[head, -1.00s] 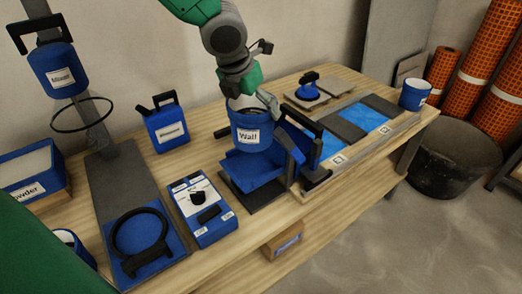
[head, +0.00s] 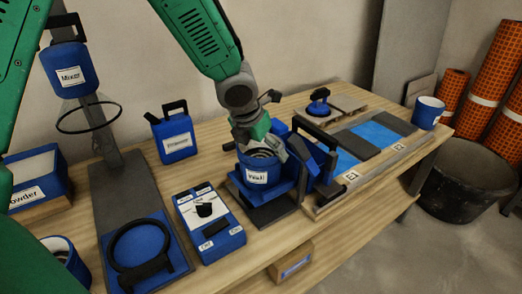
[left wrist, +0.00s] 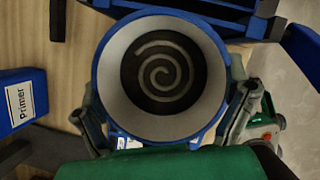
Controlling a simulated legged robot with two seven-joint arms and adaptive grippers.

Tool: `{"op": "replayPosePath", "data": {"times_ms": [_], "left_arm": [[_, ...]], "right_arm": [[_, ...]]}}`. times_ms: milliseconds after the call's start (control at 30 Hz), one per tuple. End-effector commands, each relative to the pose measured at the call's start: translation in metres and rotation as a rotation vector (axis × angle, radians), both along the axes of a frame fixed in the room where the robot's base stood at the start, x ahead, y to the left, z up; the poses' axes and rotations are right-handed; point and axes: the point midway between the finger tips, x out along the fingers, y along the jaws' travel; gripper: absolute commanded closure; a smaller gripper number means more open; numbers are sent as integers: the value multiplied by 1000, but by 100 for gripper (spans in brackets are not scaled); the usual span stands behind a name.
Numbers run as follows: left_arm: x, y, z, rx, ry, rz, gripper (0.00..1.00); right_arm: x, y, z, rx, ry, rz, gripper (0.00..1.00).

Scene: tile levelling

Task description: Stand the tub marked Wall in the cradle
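The blue tub marked Wall (head: 257,178) is low in the blue cradle (head: 285,188), whose dark base stands on the bench. It looks upright; whether its bottom rests on the cradle is hidden. My left gripper (head: 268,150) is above and around the tub's rim. In the left wrist view, the tub's pale rim (left wrist: 115,60) and dark inside with a spiral fill the middle. The left gripper's fingers (left wrist: 165,112) lie along both sides of the tub, seemingly touching it. My right gripper is not in view.
The blue Primer can (head: 178,143) stands behind left. A control box (head: 225,243) with a dial is left of the cradle. The mixer stand (head: 125,195) is farther left. To the right are the tile panel (head: 372,143) and another blue tub (head: 428,115).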

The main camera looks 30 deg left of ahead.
Motion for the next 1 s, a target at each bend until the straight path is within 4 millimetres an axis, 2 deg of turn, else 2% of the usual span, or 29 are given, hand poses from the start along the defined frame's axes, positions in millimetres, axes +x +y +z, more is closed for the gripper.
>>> {"op": "replayPosePath", "data": {"times_ms": [367, 467, 800, 1000], "left_arm": [[-2, -1, 5, 3, 4, 1, 0], [-7, -1, 17, 1, 3, 2, 0], [-34, -1, 84, -1, 2, 1, 0], [-44, -1, 106, 1, 4, 1, 0]], "right_arm": [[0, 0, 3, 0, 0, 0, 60], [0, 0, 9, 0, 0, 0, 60], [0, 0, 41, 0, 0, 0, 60], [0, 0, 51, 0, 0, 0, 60]]}}
